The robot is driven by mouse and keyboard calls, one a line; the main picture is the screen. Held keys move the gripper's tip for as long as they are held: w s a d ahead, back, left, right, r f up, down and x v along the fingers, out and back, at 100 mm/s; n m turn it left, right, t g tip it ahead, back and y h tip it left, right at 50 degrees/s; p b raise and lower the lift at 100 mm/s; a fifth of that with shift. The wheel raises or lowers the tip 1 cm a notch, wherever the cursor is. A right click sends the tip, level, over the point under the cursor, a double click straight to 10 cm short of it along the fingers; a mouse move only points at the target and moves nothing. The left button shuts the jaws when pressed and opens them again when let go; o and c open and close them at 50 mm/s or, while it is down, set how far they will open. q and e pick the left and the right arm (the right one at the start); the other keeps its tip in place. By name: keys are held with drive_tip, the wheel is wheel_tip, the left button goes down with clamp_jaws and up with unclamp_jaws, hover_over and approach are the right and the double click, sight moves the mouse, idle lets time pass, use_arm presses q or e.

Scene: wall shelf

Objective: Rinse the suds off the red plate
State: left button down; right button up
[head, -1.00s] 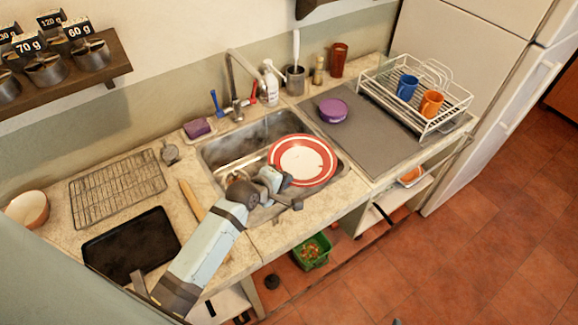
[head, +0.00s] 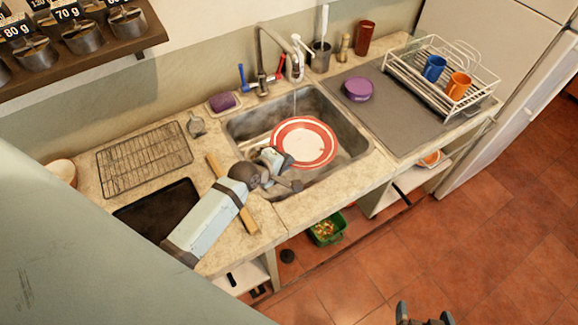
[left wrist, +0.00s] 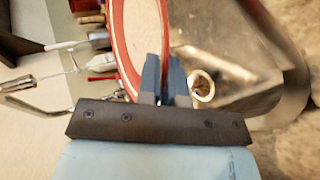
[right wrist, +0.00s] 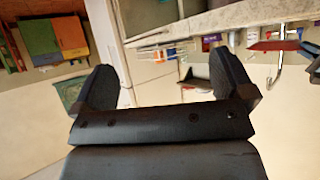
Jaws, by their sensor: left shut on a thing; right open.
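The red plate (head: 303,142), with a red rim and pale centre, is held tilted over the metal sink (head: 352,135). My left gripper (head: 284,162) is shut on its near-left edge; the left wrist view shows the fingers (left wrist: 166,80) closed on the plate's rim (left wrist: 128,50). A thin water stream (head: 295,100) falls from the tap (head: 262,60) towards the plate's far side. I cannot tell how much suds is on the plate. My right gripper (head: 425,316) is open and empty over the floor, low in the head view; its spread fingers (right wrist: 168,90) show in the right wrist view.
A purple sponge (head: 223,101) and a soap bottle (head: 296,60) stand behind the sink. A purple bowl (head: 359,89) is on the grey mat (head: 395,125). The dish rack (head: 478,92) holds a blue and an orange mug. A wooden board edge (head: 240,205) lies left of the sink.

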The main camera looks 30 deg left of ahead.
sight(274, 141)
use_arm(q)
drive_tip(key=shift+w+a+f+b, duration=0.3)
drive_tip(key=shift+w+a+b, duration=0.25)
drive_tip(key=shift+a, duration=0.2)
drive_tip(key=shift+w+a+f+b, duration=0.2)
drive_tip(key=shift+w+a+b, duration=0.35)
drive_tip(key=shift+a+b, duration=0.15)
drive_tip(key=w+a+b, duration=0.1)
drive_tip(key=w+a, duration=0.1)
drive_tip(key=w+a+f+b, duration=0.1)
drive_tip(key=w+a, duration=0.1)
drive_tip(key=shift+a+b, duration=0.3)
drive_tip(key=shift+w+a, duration=0.25)
drive_tip(key=shift+a, duration=0.15)
drive_tip(key=shift+w, duration=0.1)
